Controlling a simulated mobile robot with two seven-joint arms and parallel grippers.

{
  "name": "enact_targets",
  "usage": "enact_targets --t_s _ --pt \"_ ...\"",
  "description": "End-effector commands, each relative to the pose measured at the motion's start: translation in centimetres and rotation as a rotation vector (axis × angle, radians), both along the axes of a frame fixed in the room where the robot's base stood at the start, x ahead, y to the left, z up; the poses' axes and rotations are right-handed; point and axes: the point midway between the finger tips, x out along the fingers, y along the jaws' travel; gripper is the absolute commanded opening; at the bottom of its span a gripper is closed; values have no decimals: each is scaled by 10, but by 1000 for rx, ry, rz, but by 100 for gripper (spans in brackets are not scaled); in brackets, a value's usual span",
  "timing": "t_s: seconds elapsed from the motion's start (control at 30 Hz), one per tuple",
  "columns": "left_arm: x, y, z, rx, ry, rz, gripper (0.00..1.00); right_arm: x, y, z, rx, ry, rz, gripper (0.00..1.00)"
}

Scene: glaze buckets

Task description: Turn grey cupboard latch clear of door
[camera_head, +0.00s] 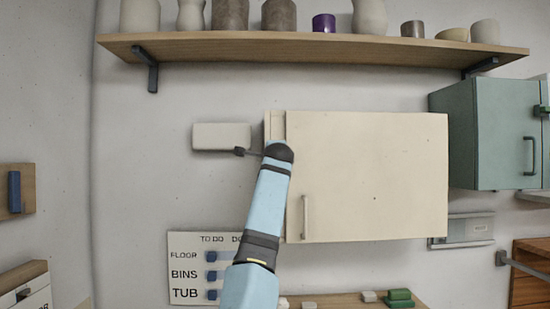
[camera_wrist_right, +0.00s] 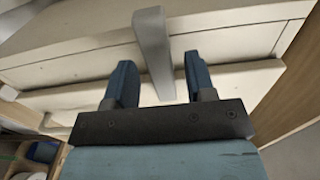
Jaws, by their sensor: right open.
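The cream cupboard (camera_head: 385,175) hangs on the wall, its door closed, with a vertical handle (camera_head: 304,217) at the door's lower left. The grey latch (camera_wrist_right: 152,40) shows in the right wrist view as a flat bar across the seam between two cream panels. My right gripper (camera_wrist_right: 158,60) is open, with one blue finger on each side of the latch's lower part. I cannot tell whether either finger touches it. In the head view my right arm covers the cupboard's left edge and the latch cannot be made out. My left gripper is not in view.
A wooden shelf (camera_head: 310,45) with pots runs above the cupboard. A pale box (camera_head: 221,136) is on the wall to the left. A green cabinet (camera_head: 485,135) stands close on the right. A lettered board (camera_head: 195,270) hangs lower left.

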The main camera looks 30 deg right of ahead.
Motion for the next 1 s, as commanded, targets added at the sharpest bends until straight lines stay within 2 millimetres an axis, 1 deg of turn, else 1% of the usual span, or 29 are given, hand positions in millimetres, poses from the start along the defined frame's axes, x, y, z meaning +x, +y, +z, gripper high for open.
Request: enact_targets --t_s 0.1,0.13,0.17,0.2,0.27,0.3,0.33,0.67,0.87,1.0 --pt "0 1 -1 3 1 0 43 0 0 0 0 0 0 50" --pt "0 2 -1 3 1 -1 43 0 0 0 0 0 0 45" --pt "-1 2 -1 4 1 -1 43 0 0 0 0 0 0 38" --pt "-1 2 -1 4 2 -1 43 0 0 0 0 0 0 29" --pt "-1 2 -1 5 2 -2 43 0 0 0 0 0 0 16" --pt "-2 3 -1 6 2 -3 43 0 0 0 0 0 0 6" --pt "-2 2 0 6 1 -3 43 0 0 0 0 0 0 0" --pt "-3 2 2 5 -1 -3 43 -1 0 0 -31 18 -1 1" --pt "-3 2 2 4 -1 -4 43 -1 -1 1 -120 72 -2 1" --pt "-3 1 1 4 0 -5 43 -1 -1 0 -218 132 -3 1"
